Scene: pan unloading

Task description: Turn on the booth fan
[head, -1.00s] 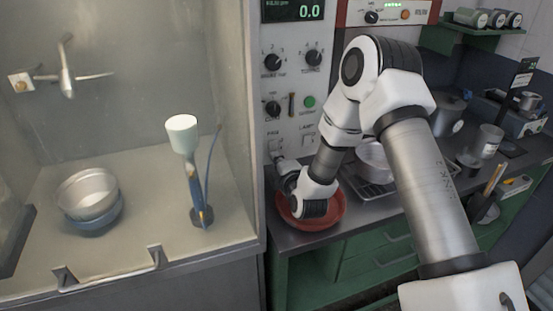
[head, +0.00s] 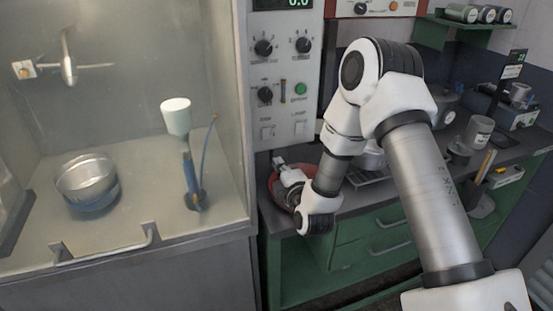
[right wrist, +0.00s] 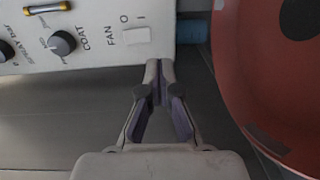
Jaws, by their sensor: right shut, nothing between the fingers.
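The booth's control panel (head: 285,80) stands right of the glass-sided booth. Its white fan switch (head: 267,131) sits low on the panel, left of a similar lamp switch (head: 300,128). In the right wrist view the fan switch (right wrist: 136,36) shows beside the word FAN and the marks O and I; which way it is set I cannot tell. My right gripper (head: 280,162) is below and right of the fan switch, apart from it. In the right wrist view the gripper (right wrist: 160,70) is shut and empty, its tips below and right of the switch. My left gripper is not in view.
A red round pan (head: 275,188) lies on the dark counter under my right gripper; it fills the right of the wrist view (right wrist: 265,80). Knobs (head: 265,94) and a green button (head: 301,89) sit above the switches. A metal bowl (head: 86,175) and blue-handled sprayer (head: 192,180) stand in the booth.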

